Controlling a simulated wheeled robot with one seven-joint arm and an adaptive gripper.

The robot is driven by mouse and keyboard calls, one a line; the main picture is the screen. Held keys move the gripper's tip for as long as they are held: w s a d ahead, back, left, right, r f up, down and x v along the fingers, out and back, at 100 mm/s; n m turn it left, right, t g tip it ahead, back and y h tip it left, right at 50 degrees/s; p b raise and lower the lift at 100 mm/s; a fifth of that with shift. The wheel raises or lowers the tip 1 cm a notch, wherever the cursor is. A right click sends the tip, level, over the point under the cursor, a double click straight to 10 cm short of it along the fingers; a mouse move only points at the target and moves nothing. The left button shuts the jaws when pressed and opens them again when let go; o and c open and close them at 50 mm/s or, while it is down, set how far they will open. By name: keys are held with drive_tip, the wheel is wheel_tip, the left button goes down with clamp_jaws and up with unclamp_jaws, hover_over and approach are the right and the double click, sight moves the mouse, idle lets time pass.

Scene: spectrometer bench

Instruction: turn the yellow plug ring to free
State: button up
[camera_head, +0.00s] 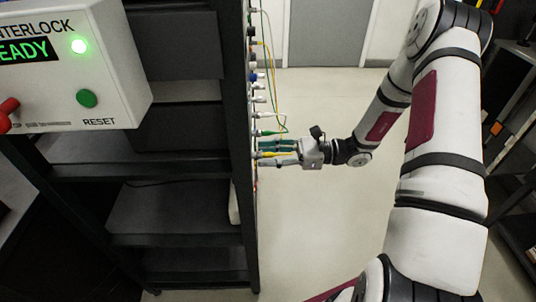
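The yellow plug (268,154) sits at the side panel of the dark rack, in a vertical row of cable plugs. My gripper (268,153) comes in level from the right, with its fingers pointing left at the panel. One finger shows above the yellow plug and one below it, so the plug lies between them. The view is too small to tell whether the fingers touch the plug. The ring and its marking cannot be made out.
A green plug (267,133) with a green cable sits just above my gripper. Several more plugs and thin hanging cables line the panel above. An interlock box (110,75) with a lit green lamp and "READY" stands at upper left. The floor (310,230) below is clear.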

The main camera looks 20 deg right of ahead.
drive_tip(key=shift+a, duration=0.1)
clamp_jaws()
drive_tip(key=shift+n, duration=0.3)
drive_tip(key=n, duration=0.3)
drive_tip(key=shift+n, duration=0.3)
drive_tip(key=n, duration=0.4)
drive_tip(key=shift+n, duration=0.3)
drive_tip(key=n, duration=0.4)
drive_tip(key=shift+f, duration=0.1)
drive_tip(key=shift+n, duration=1.8)
